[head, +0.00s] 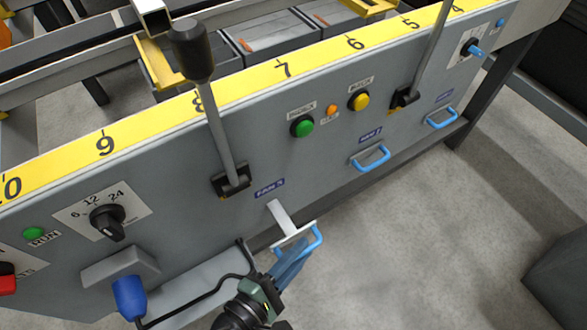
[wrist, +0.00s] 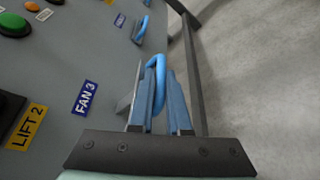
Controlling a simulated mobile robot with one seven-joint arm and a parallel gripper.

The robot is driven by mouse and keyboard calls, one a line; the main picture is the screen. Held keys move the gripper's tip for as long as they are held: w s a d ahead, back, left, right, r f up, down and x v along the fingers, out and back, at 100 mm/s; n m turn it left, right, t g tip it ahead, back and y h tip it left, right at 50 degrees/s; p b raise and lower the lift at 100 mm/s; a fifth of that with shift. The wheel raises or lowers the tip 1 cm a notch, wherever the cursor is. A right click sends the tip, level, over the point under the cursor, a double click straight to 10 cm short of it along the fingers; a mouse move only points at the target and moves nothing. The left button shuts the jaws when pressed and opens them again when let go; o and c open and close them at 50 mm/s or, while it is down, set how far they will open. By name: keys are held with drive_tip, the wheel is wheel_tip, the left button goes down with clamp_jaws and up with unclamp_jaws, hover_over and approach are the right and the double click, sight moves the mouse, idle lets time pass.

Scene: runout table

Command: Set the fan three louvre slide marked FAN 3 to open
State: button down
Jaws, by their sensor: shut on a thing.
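The FAN 3 louvre slide has a blue loop handle (head: 318,238) on a pale plate, below the FAN 3 label (head: 269,188). A light grey bar (head: 280,214) shows between the panel and the handle, so the slide stands out from the panel face. My gripper (head: 296,254) is shut on the blue handle. In the wrist view the handle (wrist: 159,66) rises between my two blue fingers (wrist: 158,100), with the FAN 3 label (wrist: 85,97) to the left. The fingers hide part of the handle.
Two similar blue handles, the nearer one (head: 371,158) and the farther one (head: 441,118), sit close to the panel at the right. A black-knobbed lever (head: 217,120) stands above FAN 3. A blue plug (head: 129,296) with a black cable is at lower left. Open floor (head: 430,250) lies right.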

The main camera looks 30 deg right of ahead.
drive_tip(key=shift+f, duration=0.15)
drive_tip(key=c, duration=1.2)
unclamp_jaws()
drive_tip(key=shift+a, duration=0.1)
drive_tip(key=shift+o, duration=0.2)
drive_tip(key=p+v, duration=0.4)
drive_tip(key=v, duration=0.9)
